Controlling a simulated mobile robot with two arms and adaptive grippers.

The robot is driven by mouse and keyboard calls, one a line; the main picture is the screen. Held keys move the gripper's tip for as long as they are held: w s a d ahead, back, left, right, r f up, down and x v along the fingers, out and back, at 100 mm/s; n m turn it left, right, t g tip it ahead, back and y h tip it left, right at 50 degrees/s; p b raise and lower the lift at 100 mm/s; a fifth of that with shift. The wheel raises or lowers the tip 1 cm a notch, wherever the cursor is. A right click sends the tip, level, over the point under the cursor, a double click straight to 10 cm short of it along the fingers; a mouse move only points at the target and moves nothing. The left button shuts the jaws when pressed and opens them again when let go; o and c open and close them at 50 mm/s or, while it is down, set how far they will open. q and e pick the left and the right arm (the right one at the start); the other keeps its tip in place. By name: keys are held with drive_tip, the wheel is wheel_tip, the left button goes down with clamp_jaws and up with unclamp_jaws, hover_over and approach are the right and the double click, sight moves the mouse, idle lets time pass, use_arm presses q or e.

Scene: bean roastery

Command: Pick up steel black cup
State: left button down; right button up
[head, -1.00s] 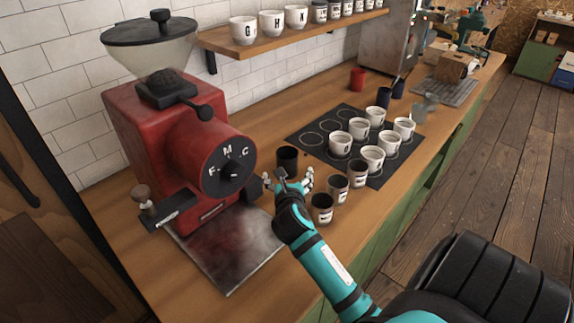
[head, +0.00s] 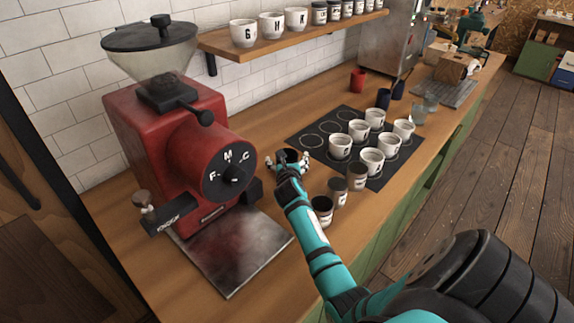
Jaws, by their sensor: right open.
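A dark black cup (head: 292,154) without a visible label stands on the wooden counter beside the grinder. It is mostly hidden behind my right gripper (head: 288,160), whose open fingers lie to either side of it. I cannot tell whether they touch the cup. Further dark steel cups with pale labels stand in a row to the right: one nearest (head: 322,210), a middle one (head: 337,191) and a far one (head: 356,176). My left gripper is not in view.
A red grinder (head: 175,150) stands left of the gripper, with a metal plate (head: 235,262) in front. White cups (head: 372,160) stand on a black mat (head: 313,141) to the right. A wooden shelf (head: 285,44) with cups hangs above the back of the counter.

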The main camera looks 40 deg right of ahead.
drive_tip(key=shift+w+d, duration=0.15)
drive_tip(key=c, duration=1.3)
drive_tip(key=shift+c, duration=0.3)
